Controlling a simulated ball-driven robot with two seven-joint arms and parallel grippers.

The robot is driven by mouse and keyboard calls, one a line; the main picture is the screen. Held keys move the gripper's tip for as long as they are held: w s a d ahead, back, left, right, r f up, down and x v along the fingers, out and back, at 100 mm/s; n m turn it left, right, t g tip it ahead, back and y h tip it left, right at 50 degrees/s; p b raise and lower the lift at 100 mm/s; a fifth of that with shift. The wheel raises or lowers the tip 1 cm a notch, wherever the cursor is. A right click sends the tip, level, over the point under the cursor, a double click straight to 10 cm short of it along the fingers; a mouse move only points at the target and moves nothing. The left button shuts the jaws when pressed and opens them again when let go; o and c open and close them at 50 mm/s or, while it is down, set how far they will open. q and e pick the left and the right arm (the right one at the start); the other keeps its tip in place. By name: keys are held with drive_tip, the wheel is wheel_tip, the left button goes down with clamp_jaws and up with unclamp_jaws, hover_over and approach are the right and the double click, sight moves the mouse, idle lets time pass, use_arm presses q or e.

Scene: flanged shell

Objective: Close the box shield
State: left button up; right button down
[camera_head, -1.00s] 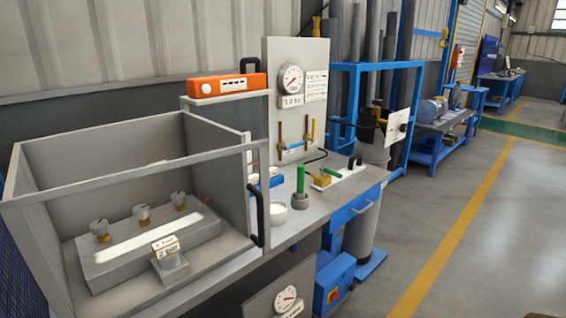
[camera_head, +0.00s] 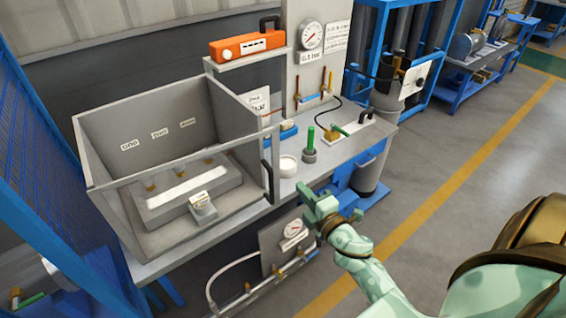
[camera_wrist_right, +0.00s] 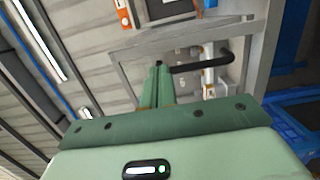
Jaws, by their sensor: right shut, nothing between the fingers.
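The grey box (camera_head: 158,113) stands open-topped on the left of the bench in the head view. A grey frame bar (camera_head: 180,154), which looks like part of its shield, runs along its front top edge. A black upright handle (camera_head: 267,182) sits at the right front of the box; how far the shield stands open I cannot tell. My right gripper (camera_head: 318,205) is shut and empty, to the right of the handle and apart from it in the picture. In the right wrist view, the shut fingers (camera_wrist_right: 156,84) point towards the grey frame, with a black handle (camera_wrist_right: 205,63) beside them. My left gripper is out of view.
Inside the box is a grey block (camera_head: 190,190) with several knobs. A white cup (camera_head: 288,166), a green-handled tool (camera_head: 310,143) and a gauge panel (camera_head: 312,60) are on the bench to the right. A lower gauge panel (camera_head: 283,240) hangs below.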

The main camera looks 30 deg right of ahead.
sight(277, 159)
drive_tip(key=w, duration=1.1)
drive_tip(key=shift+w+d, duration=0.1)
drive_tip(key=shift+d, duration=0.2)
